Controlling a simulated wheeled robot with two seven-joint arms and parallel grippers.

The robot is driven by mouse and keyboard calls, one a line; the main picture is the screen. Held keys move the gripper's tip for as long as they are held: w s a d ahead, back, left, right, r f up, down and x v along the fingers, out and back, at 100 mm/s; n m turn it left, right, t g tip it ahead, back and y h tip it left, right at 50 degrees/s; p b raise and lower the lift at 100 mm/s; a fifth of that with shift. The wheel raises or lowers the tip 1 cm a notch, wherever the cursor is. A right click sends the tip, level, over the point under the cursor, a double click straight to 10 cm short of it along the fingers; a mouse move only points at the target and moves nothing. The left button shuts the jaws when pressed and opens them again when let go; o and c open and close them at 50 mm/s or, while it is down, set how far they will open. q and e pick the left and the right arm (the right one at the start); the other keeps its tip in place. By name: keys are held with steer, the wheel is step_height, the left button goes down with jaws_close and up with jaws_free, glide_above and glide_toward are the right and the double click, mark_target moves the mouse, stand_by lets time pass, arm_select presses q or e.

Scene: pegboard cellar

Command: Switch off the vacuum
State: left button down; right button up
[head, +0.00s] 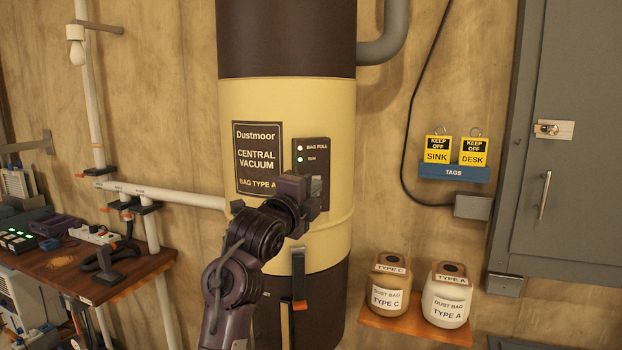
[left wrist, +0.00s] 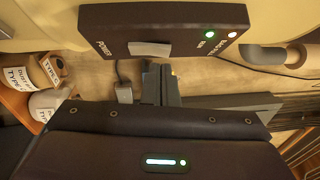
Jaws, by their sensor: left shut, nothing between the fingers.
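The central vacuum (head: 240,95) is a tall dark brown and cream cylinder on the wall. Its dark control panel (head: 321,150) has a pale light at BAG FULL and a green light at RUN. In the left wrist view the panel (left wrist: 120,25) appears turned over, with the word POWER beside a pale, flat switch (left wrist: 150,48). My left gripper (head: 310,195) is in front of the panel's lower part and hides the switch in the head view. Its fingers (left wrist: 161,84) are shut and empty, close to the switch; I cannot tell whether they touch it. My right gripper is not in view.
A shelf at the lower right holds dust bag jars type C (head: 388,285) and type A (head: 446,300). Yellow tags (head: 438,150) hang above a blue TAGS holder. A grey cabinet (head: 572,120) stands right. A cluttered wooden bench (head: 100,285) and white pipes are left.

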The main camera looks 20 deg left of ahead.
arm_select(q)
steer(key=shift+w+a, duration=0.35)
steer(key=shift+w+a+r, duration=0.1)
stand_by(0.3)
